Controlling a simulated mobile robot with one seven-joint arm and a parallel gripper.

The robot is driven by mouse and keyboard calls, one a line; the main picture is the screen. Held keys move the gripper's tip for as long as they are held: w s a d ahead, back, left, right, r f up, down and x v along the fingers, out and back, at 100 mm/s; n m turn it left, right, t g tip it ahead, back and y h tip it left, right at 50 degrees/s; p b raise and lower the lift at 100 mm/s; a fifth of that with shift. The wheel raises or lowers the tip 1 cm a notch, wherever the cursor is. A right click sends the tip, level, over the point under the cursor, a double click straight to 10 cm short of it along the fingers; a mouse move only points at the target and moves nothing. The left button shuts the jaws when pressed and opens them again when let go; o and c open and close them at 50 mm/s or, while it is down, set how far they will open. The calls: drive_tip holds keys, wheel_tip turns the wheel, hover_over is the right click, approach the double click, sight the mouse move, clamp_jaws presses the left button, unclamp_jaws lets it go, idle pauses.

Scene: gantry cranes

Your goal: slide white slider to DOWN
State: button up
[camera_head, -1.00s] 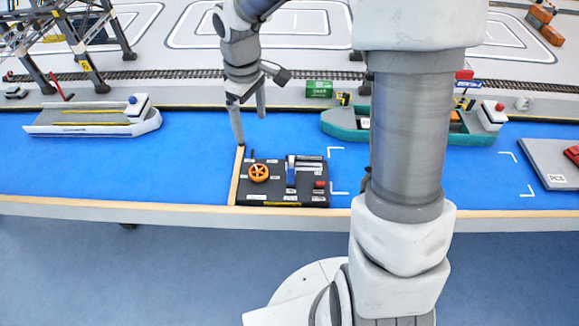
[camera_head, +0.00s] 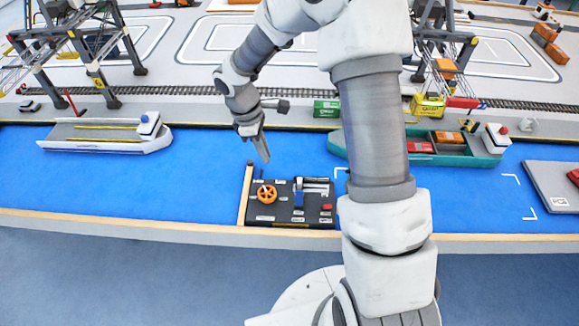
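A dark control panel (camera_head: 278,216) lies on the blue water surface near its front edge. It carries an orange wheel (camera_head: 267,194) at left, a blue upright part (camera_head: 299,192) and a red part (camera_head: 326,207) at right. A whitish grey piece (camera_head: 316,186) sits beside the blue part. I cannot tell whether it is the white slider, and the labels are too small to read. My gripper (camera_head: 263,158) points down above and behind the panel's left half, apparently apart from it. Its fingers look close together from this side, and their gap cannot be judged.
A wooden strip (camera_head: 244,194) runs along the panel's left side. A white ship (camera_head: 105,136) is at left and a green ship (camera_head: 460,157) at right. A green container (camera_head: 327,108) stands on the quay behind. Blue surface left of the panel is clear.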

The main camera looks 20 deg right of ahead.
drive_tip(key=shift+w+f+n, duration=0.2)
drive_tip(key=shift+f+n, duration=0.2)
drive_tip(key=shift+f, duration=0.3)
clamp_jaws()
approach(294, 188)
drive_tip(key=a+f, duration=0.1)
drive_tip(key=f, duration=0.1)
drive_tip(key=w+a+f, duration=0.1)
drive_tip(key=a+f, duration=0.1)
drive_tip(key=shift+a+f, duration=0.1)
drive_tip(key=shift+f, duration=0.05)
drive_tip(key=d, duration=0.1)
drive_tip(key=s+d, duration=0.1)
drive_tip(key=d, duration=0.1)
drive_tip(key=shift+f, duration=0.15)
drive_tip(key=shift+s+d, duration=0.1)
drive_tip(key=shift+d, duration=0.4)
